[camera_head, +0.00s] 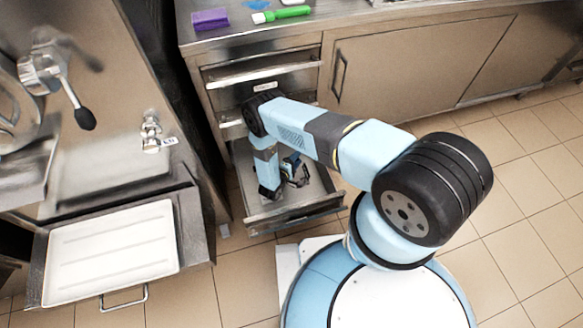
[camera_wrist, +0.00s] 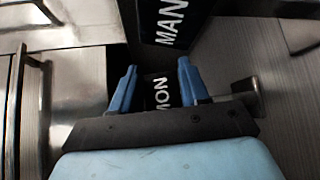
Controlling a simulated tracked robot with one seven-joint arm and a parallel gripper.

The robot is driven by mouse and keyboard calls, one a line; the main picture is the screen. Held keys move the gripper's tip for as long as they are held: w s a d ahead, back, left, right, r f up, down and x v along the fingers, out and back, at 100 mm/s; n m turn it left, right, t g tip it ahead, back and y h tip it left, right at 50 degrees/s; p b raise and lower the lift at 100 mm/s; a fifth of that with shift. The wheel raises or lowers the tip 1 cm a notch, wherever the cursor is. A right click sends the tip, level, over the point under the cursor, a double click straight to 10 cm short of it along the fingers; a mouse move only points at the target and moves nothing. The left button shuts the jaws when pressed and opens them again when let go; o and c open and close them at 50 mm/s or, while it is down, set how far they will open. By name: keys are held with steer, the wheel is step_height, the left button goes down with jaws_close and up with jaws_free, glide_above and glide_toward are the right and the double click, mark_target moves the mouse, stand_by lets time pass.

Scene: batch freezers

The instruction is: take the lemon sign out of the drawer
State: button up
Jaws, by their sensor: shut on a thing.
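The lemon sign (camera_wrist: 158,92) is a small black plate with white letters; only "MON" shows in the wrist view. My gripper (camera_wrist: 157,66) has its two blue fingers on either side of this sign and is shut on it. The open drawer (camera_head: 297,213) is a metal drawer low in the counter, and my gripper reaches down into it in the head view (camera_head: 294,170). The sign cannot be made out clearly in the head view. I cannot tell whether it touches the drawer floor.
A second black sign reading "MAN" (camera_wrist: 168,25) lies just beyond the fingers. Other drawers (camera_head: 262,72) are shut above. The counter (camera_head: 350,18) holds a purple sponge (camera_head: 210,19) and a green-handled tool (camera_head: 283,14). A white tray (camera_head: 110,250) stands at left.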

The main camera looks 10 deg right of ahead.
steer(key=shift+s+f, duration=0.1)
jaws_close()
